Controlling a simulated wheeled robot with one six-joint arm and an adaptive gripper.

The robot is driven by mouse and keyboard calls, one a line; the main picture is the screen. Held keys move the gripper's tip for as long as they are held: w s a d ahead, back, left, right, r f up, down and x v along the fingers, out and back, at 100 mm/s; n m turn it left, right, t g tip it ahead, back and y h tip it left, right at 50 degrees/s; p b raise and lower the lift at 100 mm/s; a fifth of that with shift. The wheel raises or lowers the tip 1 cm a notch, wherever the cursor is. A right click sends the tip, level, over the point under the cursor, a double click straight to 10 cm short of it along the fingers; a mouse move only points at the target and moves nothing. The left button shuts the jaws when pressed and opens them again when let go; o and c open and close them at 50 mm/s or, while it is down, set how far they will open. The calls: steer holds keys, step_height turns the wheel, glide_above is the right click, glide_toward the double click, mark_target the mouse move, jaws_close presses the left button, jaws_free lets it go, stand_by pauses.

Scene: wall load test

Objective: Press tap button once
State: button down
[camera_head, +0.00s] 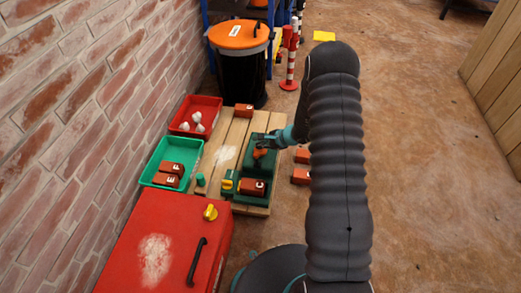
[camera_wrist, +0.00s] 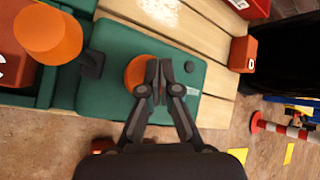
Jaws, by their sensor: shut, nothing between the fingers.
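A green box (camera_wrist: 112,50) lies on the wooden pallet, with an orange round button (camera_wrist: 135,70) on its top. In the head view the green box (camera_head: 262,167) and the orange button (camera_head: 260,153) show beside my gripper (camera_head: 262,143). In the wrist view my gripper (camera_wrist: 159,82) is shut and empty, its fingertips overlapping the right part of the button. I cannot tell whether they touch it. A small dark knob (camera_wrist: 189,66) and a pale label (camera_wrist: 192,91) are also on the box. No marking shows which one is the tap button.
Green (camera_head: 148,177) and red (camera_head: 183,127) trays stand left. A red chest (camera_head: 150,240) is in front, a black bin (camera_head: 239,75) behind.

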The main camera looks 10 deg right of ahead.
mark_target(261, 150)
steer(key=shift+f+b, duration=0.9)
steer(key=shift+b, duration=0.15)
stand_by(1.0)
steer(key=shift+r, duration=0.1)
steer(key=shift+r+p, duration=0.55)
steer(key=shift+r, duration=0.65)
steer(key=shift+r+p, duration=1.05)
steer(key=shift+r, duration=1.5)
